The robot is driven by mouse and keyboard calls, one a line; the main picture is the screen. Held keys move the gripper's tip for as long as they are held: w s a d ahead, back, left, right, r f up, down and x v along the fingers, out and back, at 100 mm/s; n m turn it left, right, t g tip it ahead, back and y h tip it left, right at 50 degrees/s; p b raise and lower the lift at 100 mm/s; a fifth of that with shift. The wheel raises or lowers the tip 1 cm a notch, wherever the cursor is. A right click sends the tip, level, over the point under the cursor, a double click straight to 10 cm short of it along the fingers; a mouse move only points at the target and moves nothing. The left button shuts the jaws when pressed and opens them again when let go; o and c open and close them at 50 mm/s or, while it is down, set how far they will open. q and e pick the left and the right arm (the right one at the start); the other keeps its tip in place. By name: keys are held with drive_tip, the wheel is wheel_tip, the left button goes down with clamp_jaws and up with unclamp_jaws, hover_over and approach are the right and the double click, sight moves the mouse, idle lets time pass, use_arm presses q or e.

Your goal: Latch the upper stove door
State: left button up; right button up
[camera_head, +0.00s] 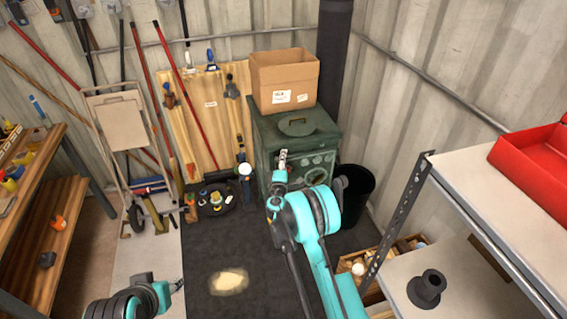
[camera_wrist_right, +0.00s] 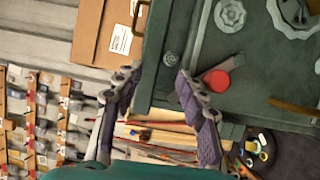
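The green stove (camera_head: 262,140) stands at the back by the wall. Its upper door (camera_head: 322,160), with round vents, faces me and is partly hidden by my right arm. In the right wrist view the upper door (camera_wrist_right: 250,50) fills the upper right; I cannot tell whether it is fully closed. A grey lever with a red knob (camera_wrist_right: 217,81) shows beside the door's edge. My right gripper (camera_head: 282,157) is at the stove front; its fingers (camera_wrist_right: 160,72) are open and empty, one overlapping the lever's near end. Contact is unclear. My left gripper (camera_head: 177,285) is low at left, away from the stove.
A cardboard box (camera_head: 284,78) sits on the stove top beside the dark flue pipe (camera_head: 334,40). A black bin (camera_head: 355,190) stands right of the stove. A metal shelf (camera_head: 480,200) with a red tray (camera_head: 540,155) is at right. The dark floor mat (camera_head: 225,250) is mostly clear.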

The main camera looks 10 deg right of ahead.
drive_tip(key=s+a+r, duration=0.2)
drive_tip(key=s, duration=0.6)
drive_tip(key=shift+s+r, duration=0.2)
drive_tip(key=shift+r, duration=0.05)
idle(0.4)
idle(0.4)
drive_tip(key=w+d+f+m+g+y, duration=0.1)
drive_tip(key=w+f+m, duration=0.1)
drive_tip(key=w+f, duration=0.1)
drive_tip(key=w+d+f+m, duration=0.1)
drive_tip(key=w+f+m, duration=0.1)
drive_tip(key=f+m, duration=0.1)
drive_tip(key=w+d+f+m+g+y, duration=0.1)
drive_tip(key=w+f+m, duration=0.1)
drive_tip(key=w+f, duration=0.1)
drive_tip(key=shift+w+d+m+g+y, duration=0.3)
drive_tip(key=shift+d, duration=0.05)
drive_tip(key=shift+r, duration=0.1)
clamp_jaws()
